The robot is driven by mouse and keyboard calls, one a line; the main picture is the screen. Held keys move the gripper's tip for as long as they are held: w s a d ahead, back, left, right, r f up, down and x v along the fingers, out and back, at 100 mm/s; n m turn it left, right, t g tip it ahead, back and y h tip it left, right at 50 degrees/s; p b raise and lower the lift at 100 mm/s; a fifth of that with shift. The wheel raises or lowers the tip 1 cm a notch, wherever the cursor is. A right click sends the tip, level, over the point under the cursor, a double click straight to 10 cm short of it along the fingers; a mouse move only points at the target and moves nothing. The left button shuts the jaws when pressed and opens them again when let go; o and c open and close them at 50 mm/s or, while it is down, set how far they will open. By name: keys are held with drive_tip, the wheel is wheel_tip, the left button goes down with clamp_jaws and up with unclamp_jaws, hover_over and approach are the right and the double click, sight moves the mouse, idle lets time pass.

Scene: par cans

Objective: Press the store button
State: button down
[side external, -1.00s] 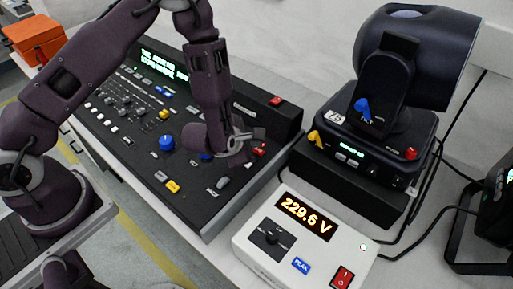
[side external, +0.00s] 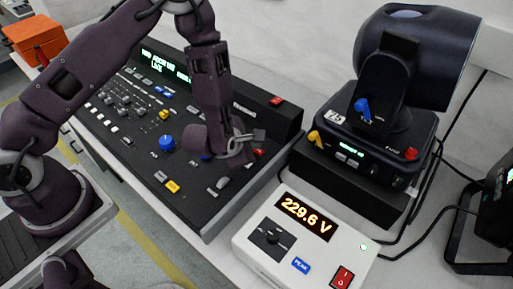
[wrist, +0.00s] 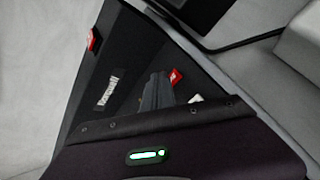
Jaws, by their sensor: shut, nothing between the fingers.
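The dark lighting console (side external: 207,213) carries several knobs, faders and coloured buttons, with a green-lit display (side external: 163,65) at its back. I cannot read which button is the store button. My gripper (side external: 257,137) is shut and empty, low over the console's right part. A red button (side external: 259,152) shows beside it, and a red button also appears near my fingers in the wrist view (wrist: 176,76). The fingers hide part of the panel, and contact with any button cannot be made out. A yellow button (side external: 173,187) and a grey knob (side external: 222,183) lie nearer the front.
A moving-head light (side external: 417,60) stands on its base right of the console. A white meter box (side external: 275,262) reading 229.6 V sits in front of it. Black cables (side external: 455,208) run along the right. An orange box (side external: 33,38) is at the far left.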

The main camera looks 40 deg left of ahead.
drive_tip(key=shift+r, duration=0.6)
drive_tip(key=shift+r, duration=2.5)
drive_tip(key=shift+a, duration=0.1)
